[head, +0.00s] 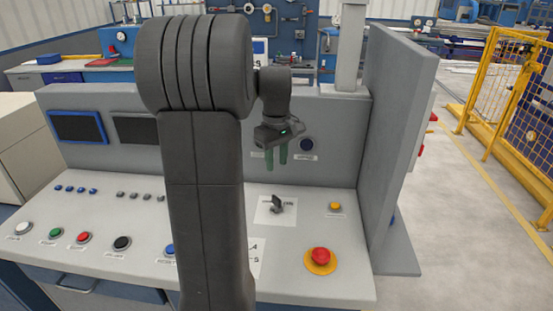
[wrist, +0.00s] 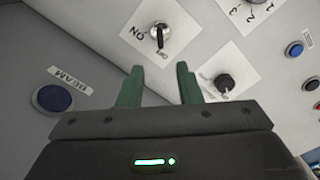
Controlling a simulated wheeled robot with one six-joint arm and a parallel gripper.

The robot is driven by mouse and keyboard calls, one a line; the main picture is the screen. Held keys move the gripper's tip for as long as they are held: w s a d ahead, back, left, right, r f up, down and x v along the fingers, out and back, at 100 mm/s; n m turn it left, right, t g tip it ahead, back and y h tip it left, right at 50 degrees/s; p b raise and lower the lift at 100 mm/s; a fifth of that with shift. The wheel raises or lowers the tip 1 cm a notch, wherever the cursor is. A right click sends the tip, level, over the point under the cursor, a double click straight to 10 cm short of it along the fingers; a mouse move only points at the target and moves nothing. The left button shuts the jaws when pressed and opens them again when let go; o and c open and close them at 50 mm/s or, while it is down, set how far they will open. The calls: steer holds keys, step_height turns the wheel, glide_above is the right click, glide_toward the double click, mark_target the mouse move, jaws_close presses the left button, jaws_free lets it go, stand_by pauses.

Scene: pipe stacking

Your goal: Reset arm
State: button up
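My gripper (head: 276,156) hangs from my dark grey arm above the sloped control console (head: 320,215) in the head view. Its two green fingers point down and stand apart with nothing between them. In the wrist view my gripper (wrist: 158,90) shows the same gap, with the console face behind it. A rotary switch (wrist: 157,35) on a white plate marked "ON" lies beyond the fingertips in the wrist view. A black switch (head: 277,204) on a white plate sits below the gripper in the head view. The fingers appear apart from the console.
A tall grey side panel (head: 397,130) bounds the console at right. A yellow fence (head: 500,100) stands farther right, with open floor between.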

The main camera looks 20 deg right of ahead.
mark_target(276, 197)
stand_by(0.4)
step_height(276, 197, down, 14)
steer(key=shift+r+p, duration=0.1)
steer(key=shift+p, duration=0.25)
stand_by(0.5)
steer(key=shift+s, duration=0.1)
steer(key=shift+m, duration=0.3)
steer(key=m+p, duration=0.1)
steer(key=m, duration=0.4)
steer(key=shift+m, duration=0.3)
steer(key=m+p, duration=0.1)
steer(key=m, duration=0.5)
stand_by(1.3)
steer(key=shift+r, duration=0.1)
